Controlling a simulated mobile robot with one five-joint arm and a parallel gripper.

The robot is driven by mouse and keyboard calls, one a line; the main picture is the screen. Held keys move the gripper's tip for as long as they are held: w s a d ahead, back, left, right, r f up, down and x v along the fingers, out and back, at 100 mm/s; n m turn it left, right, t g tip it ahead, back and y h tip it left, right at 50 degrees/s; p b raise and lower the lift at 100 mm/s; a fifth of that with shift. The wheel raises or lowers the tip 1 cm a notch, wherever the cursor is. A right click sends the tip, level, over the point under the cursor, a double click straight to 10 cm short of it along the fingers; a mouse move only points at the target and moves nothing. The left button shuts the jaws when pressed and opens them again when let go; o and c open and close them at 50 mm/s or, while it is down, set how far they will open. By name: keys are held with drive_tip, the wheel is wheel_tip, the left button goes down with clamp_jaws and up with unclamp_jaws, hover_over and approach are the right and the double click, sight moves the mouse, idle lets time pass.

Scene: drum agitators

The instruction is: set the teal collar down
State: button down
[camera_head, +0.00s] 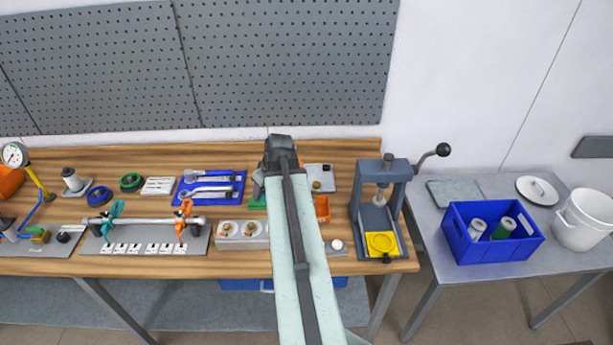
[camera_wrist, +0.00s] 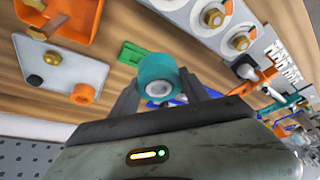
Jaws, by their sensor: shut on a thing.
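The teal collar (camera_wrist: 155,66) shows in the middle of the wrist view, a short round ring with a pale centre. My gripper (camera_wrist: 160,84) is shut on it, with one dark finger at each side. The wooden bench top (camera_wrist: 110,12) lies beyond the collar; I cannot tell how large the gap is, or whether they touch. In the head view my arm covers the gripper and most of what is around it, so the collar is not clearly seen there.
A green piece (camera_wrist: 138,55) lies close to the collar in the wrist view. A grey plate (camera_wrist: 70,72) and an orange tray (camera_wrist: 80,20) are beside it. The head view shows a press (camera_head: 372,195), a blue tool tray (camera_head: 218,198) and a blue crate (camera_head: 475,255) on the side table.

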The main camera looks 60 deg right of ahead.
drive_tip(key=shift+w+d+f, duration=0.1)
drive_tip(key=shift+w+d, duration=0.1)
drive_tip(key=shift+d, duration=0.05)
drive_tip(key=d, duration=1.5)
hover_over(309, 177)
wheel_tip(309, 177, down, 11)
drive_tip(key=b, duration=1.1)
drive_tip(key=shift+a, duration=0.1)
drive_tip(key=shift+s+r, duration=0.1)
drive_tip(key=shift+r, duration=0.15)
drive_tip(key=shift+f, duration=0.25)
drive_tip(key=c, duration=0.6)
unclamp_jaws()
drive_tip(key=shift+r, duration=0.1)
drive_tip(key=shift+o, duration=0.2)
